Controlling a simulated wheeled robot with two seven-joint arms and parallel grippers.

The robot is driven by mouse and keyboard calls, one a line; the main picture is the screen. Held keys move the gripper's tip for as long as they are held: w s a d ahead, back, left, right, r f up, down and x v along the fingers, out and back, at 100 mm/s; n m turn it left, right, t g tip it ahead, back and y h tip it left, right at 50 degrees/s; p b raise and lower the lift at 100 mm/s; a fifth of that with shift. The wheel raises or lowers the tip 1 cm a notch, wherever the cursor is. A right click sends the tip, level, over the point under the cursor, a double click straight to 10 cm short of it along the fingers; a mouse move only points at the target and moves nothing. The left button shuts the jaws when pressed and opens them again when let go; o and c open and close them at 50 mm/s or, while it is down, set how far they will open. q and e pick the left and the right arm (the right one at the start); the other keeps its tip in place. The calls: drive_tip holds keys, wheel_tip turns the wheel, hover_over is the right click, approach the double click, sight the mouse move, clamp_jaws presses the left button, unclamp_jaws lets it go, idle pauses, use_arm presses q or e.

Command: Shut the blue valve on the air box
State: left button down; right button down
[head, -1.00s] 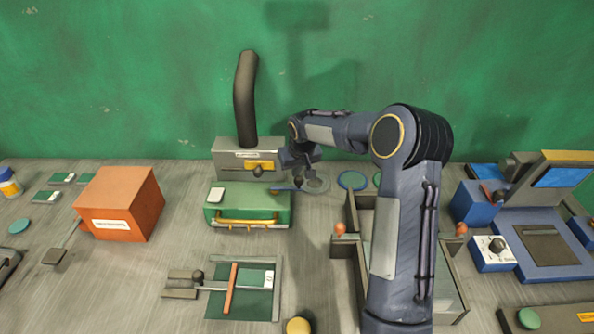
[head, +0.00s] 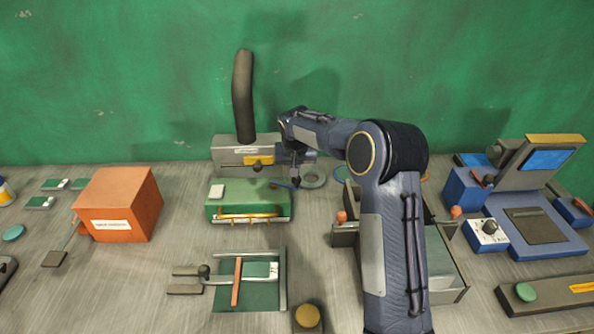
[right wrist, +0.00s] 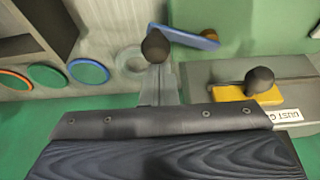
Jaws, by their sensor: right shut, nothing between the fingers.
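A green box (head: 230,208) stands left of the middle in the head view, with a yellow handle bar along its front; I take it as the air box, though I read no such label. A blue valve lever (head: 281,184) sticks out to the right from its back right corner. My right gripper (head: 296,182) is shut and empty beside the lever's free end. Its dark tip (right wrist: 155,48) overlaps that end in the wrist view; contact cannot be told. My left gripper is out of view.
A grey box (head: 228,157) with a black hose (head: 242,97) and a yellow lever (head: 258,161) stands just behind the green box. An orange box (head: 125,202) is to the left. An open grey tray (head: 451,291) and a blue device (head: 540,240) are on the right.

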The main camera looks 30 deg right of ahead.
drive_tip(key=m+b, duration=0.1)
drive_tip(key=s+a+m+h+b, duration=0.1)
drive_tip(key=shift+a+f+m, duration=0.2)
drive_tip(key=shift+m, duration=0.1)
drive_tip(key=a+m, duration=0.1)
drive_tip(key=s+a+m+g, duration=0.1)
drive_tip(key=m, duration=0.1)
drive_tip(key=m+h, duration=0.1)
drive_tip(key=m, duration=0.1)
drive_tip(key=shift+s+a+r+g+b, duration=0.15)
drive_tip(key=shift+s+a+g+b, duration=0.1)
drive_tip(key=shift+a+g+b, duration=0.15)
drive_tip(key=a+m, duration=0.1)
drive_tip(key=m+g+p, duration=0.1)
drive_tip(key=m, duration=0.1)
drive_tip(key=shift+a+r, duration=0.1)
drive_tip(key=shift+a, duration=0.25)
drive_tip(key=shift+a+m, duration=0.5)
drive_tip(key=shift+a, duration=0.1)
drive_tip(key=v, duration=0.7)
drive_tip(key=shift+a+r, duration=0.25)
drive_tip(key=shift+r, duration=0.05)
